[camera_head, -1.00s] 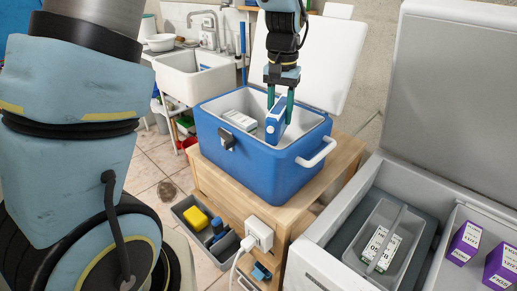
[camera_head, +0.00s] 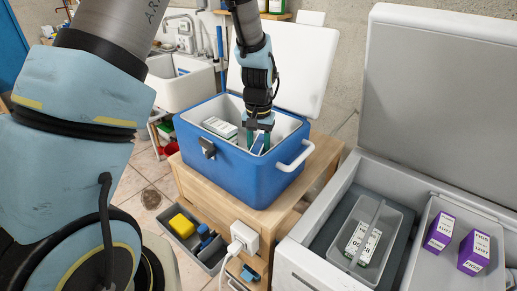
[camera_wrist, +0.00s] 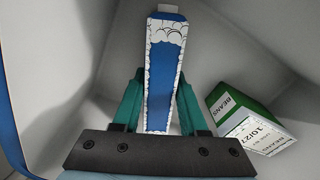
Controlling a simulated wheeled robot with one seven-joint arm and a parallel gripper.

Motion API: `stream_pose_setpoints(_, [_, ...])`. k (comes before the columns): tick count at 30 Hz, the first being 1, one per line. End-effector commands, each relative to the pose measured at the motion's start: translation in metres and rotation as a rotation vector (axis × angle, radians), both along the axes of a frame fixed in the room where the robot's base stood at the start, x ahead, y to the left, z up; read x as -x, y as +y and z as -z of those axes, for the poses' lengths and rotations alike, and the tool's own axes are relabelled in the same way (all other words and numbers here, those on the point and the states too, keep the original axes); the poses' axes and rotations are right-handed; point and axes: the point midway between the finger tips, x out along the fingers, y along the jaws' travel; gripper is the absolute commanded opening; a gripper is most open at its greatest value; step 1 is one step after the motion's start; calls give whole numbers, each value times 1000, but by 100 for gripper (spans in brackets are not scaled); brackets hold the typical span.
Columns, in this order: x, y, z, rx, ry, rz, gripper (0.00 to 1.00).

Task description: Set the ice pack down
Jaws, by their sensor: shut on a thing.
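The ice pack (camera_wrist: 163,75) is a narrow blue slab with a white, cloud-patterned edge. My gripper (camera_wrist: 160,88) is shut on it, a green finger on each side. In the head view my gripper (camera_head: 258,142) reaches down inside the open blue cooler (camera_head: 235,170), in its right part, and only a bit of the ice pack (camera_head: 258,146) shows. In the wrist view the pack stands on edge between the fingers. I cannot tell whether its lower end touches the cooler floor.
A green and white beans carton (camera_head: 220,127) lies in the cooler's left part; it shows beside my gripper in the wrist view (camera_wrist: 246,118). The cooler stands on a wooden plinth (camera_head: 205,192), lid raised behind. An open white freezer (camera_head: 300,262) holding cartons is at right.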

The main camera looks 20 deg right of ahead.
Motion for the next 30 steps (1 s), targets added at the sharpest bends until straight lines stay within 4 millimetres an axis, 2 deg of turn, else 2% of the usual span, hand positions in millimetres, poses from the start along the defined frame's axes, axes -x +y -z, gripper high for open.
stream_pose_setpoints(4, [0, 0, 4, 0, 0, 0, 0])
stream_pose_setpoints(5, [0, 0, 4, 0, 0, 0, 43])
stream_pose_setpoints(12, [0, 0, 3, 0, 0, 0, 70])
stream_pose_setpoints(23, [0, 0, -3, 1, -2, 0, 72])
stream_pose_setpoints(26, [-1, -1, -15, 2, -3, 0, 72])
stream_pose_setpoints(30, [-1, -1, -43, 5, -5, 0, 72])
